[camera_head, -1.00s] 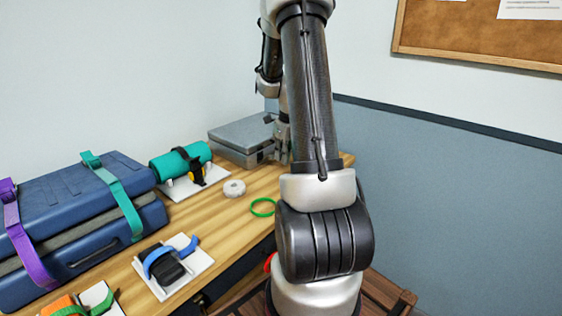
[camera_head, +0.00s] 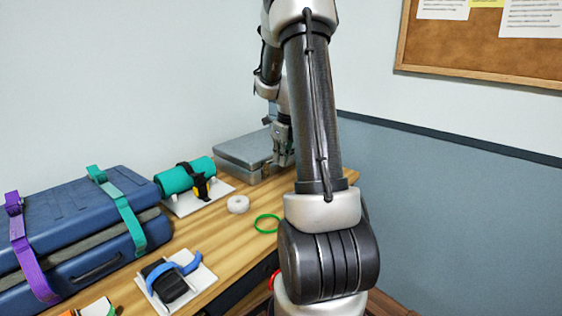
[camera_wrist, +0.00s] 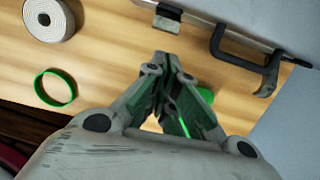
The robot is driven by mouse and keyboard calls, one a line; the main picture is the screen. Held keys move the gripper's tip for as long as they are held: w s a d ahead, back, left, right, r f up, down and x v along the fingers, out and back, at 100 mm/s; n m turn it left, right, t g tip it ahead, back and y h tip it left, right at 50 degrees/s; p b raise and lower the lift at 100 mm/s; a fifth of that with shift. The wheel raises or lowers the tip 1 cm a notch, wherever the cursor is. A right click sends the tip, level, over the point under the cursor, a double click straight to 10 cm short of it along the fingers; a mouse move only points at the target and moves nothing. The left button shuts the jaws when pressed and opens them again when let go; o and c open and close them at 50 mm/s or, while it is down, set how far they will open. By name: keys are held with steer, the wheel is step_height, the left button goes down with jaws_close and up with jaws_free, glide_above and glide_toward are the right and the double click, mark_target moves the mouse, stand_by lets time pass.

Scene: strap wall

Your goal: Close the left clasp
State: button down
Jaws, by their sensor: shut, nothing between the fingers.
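The grey metal case (camera_head: 246,148) lies at the far end of the table, against the wall. Its front edge, with a dark handle (camera_wrist: 238,58), shows at the top right of the wrist view. A small metal clasp (camera_wrist: 168,13) sits on that edge left of the handle. A second grey clasp-like piece (camera_wrist: 268,84) is at the handle's right end; I cannot tell its state. My gripper (camera_wrist: 165,60) is shut and empty, its tips below the left clasp in the wrist picture and apart from it. In the head view, my gripper (camera_head: 283,152) is at the case's right side, partly hidden by my arm.
A white tape roll (camera_head: 238,204) and a green ring (camera_head: 267,223) lie on the wooden table near the case. A strapped teal roll (camera_head: 186,176), a blue strap on a white plate (camera_head: 200,280) and a blue suitcase (camera_head: 75,215) stand nearer. The wall is behind.

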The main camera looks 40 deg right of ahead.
steer(key=shift+r, duration=0.25)
step_height(320, 180, up, 12)
steer(key=s, duration=0.2)
steer(key=shift+d+f, duration=0.15)
stand_by(0.7)
